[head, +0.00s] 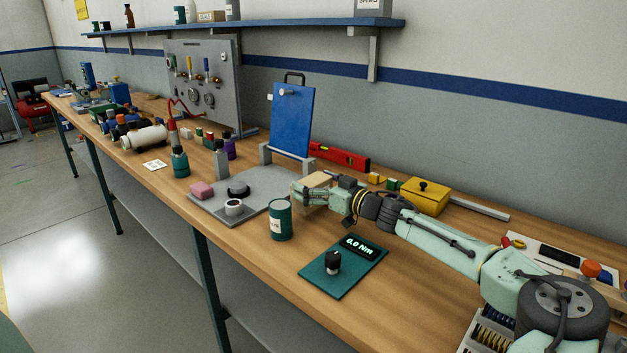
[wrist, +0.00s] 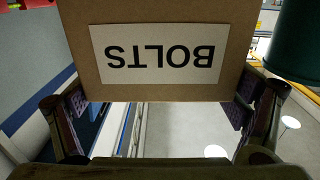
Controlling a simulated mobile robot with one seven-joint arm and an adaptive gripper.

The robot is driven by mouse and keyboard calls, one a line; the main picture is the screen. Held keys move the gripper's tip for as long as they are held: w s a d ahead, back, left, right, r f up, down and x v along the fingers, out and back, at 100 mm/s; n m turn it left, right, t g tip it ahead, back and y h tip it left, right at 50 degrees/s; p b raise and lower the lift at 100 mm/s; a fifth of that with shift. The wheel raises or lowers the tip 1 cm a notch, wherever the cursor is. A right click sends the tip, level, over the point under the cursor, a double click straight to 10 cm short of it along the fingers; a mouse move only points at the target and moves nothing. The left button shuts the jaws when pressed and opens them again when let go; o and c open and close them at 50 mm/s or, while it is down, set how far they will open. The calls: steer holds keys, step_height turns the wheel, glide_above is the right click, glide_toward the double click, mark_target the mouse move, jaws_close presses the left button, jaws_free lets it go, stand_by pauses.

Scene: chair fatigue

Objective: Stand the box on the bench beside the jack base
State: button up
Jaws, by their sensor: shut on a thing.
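My gripper (head: 300,194) is shut on a tan cardboard box (head: 318,179) over the bench, at the right edge of the grey base plate. In the wrist view the box (wrist: 155,78) sits between the fingers (wrist: 158,112), its white BOLTS label reading upside down. In the head view my gripper hides much of the box, so I cannot tell if its bottom touches anything. The grey base plate (head: 210,211) carries a black ring, a small white cup and a pink block. A blue panel (head: 291,118) stands behind it. I cannot tell which part is the jack base.
A dark teal can (head: 280,220) stands close in front of my gripper. A torque tester (head: 343,266) reading 0.0 Nm lies nearer the front edge. A red level (head: 340,156) and a yellow box (head: 425,197) lie behind my arm. Bare bench (head: 410,270) shows right of the tester.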

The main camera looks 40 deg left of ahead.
steer(key=shift+f, duration=0.1)
steer(key=shift+f, duration=0.55)
steer(key=shift+f, duration=0.1)
steer(key=o, duration=1.3)
steer(key=shift+o, duration=0.2)
steer(key=shift+r, duration=0.45)
steer(key=d+b, duration=0.1)
steer(key=d, duration=0.3)
steer(key=d+b, duration=0.1)
steer(key=d, duration=0.3)
steer(key=s+d+b, duration=0.1)
steer(key=d, duration=0.3)
steer(key=shift+r, duration=0.15)
